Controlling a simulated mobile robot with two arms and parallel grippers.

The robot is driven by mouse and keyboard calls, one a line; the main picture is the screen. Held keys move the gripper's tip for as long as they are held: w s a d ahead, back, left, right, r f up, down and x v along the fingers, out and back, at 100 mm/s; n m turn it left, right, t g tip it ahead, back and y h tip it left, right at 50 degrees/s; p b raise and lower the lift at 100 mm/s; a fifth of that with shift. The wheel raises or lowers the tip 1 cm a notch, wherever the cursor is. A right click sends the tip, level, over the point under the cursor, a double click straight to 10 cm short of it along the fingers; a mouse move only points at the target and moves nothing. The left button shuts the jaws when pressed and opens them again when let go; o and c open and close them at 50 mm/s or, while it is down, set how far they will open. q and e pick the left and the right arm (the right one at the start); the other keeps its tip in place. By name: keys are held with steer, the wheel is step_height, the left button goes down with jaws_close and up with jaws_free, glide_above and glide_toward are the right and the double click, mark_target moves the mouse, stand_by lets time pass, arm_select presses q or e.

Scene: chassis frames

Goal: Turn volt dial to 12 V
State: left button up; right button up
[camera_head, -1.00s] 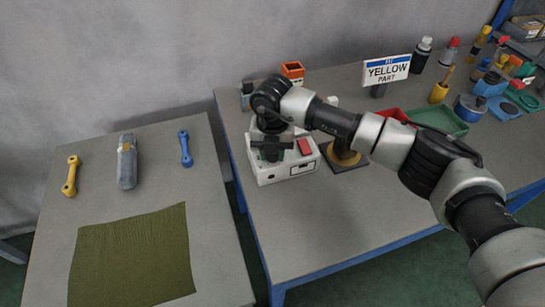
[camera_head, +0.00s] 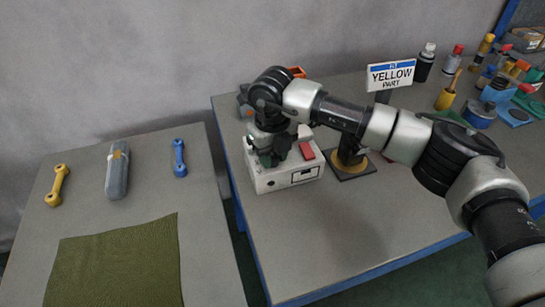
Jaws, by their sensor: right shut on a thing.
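A white box-shaped unit (camera_head: 286,178) with a red block-like part (camera_head: 307,151) on its top stands near the left end of the right-hand table. My right gripper (camera_head: 268,160) points down onto the left part of its top. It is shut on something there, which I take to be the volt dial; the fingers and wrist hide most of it. The dial's markings and its setting cannot be read. My left gripper is not in view.
Right of the unit is a dark square base with a yellow disc (camera_head: 353,170). A "YELLOW PART" sign (camera_head: 390,75), bottles and a blue pot (camera_head: 478,112) stand farther right.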

steer(key=shift+w+r, duration=0.1)
stand_by(0.3)
steer(key=o, duration=0.9)
step_height(320, 180, up, 11)
steer(key=shift+f+b, duration=0.15)
steer(key=shift+b, duration=0.45)
